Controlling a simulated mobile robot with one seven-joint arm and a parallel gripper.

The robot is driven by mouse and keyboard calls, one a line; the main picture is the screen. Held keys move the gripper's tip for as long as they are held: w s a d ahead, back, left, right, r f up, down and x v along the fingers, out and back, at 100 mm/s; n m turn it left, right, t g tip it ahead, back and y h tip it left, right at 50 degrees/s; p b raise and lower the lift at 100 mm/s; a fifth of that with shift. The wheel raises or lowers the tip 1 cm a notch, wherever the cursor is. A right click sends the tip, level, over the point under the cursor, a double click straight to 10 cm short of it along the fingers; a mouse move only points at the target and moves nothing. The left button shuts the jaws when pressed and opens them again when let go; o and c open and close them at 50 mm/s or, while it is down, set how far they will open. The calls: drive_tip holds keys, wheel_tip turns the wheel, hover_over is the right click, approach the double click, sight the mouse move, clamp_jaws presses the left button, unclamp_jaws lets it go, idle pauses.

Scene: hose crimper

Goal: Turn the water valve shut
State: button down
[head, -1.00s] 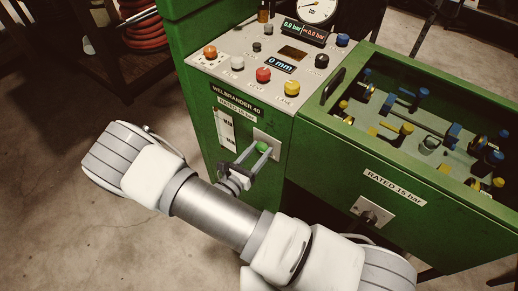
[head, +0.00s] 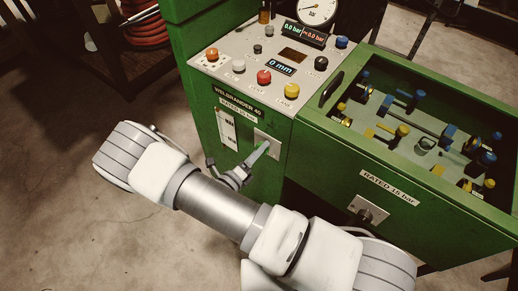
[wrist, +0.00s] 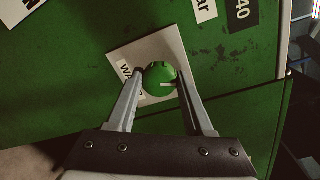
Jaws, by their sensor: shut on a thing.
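My gripper (wrist: 160,82) is shut on the knob, one finger on each side. In the head view my gripper (head: 263,149) reaches the plate (head: 266,136) on the green machine's front, and its fingers are seen nearly edge-on. They mostly hide the knob there.
Above the valve is a sloping panel with coloured buttons (head: 264,77), a display reading 0 mm and a gauge (head: 317,11). To the right is an open green tank (head: 345,145) with fittings and a socket plate (head: 369,209). Bare floor lies left.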

drive_tip(key=shift+n, duration=1.6)
drive_tip(key=shift+c, duration=1.4)
unclamp_jaws()
drive_tip(key=f+v, duration=0.1)
drive_tip(key=v, duration=1.6)
drive_tip(key=shift+a+r, duration=0.3)
drive_tip(key=shift+r, duration=0.1)
drive_tip(key=shift+s, duration=0.1)
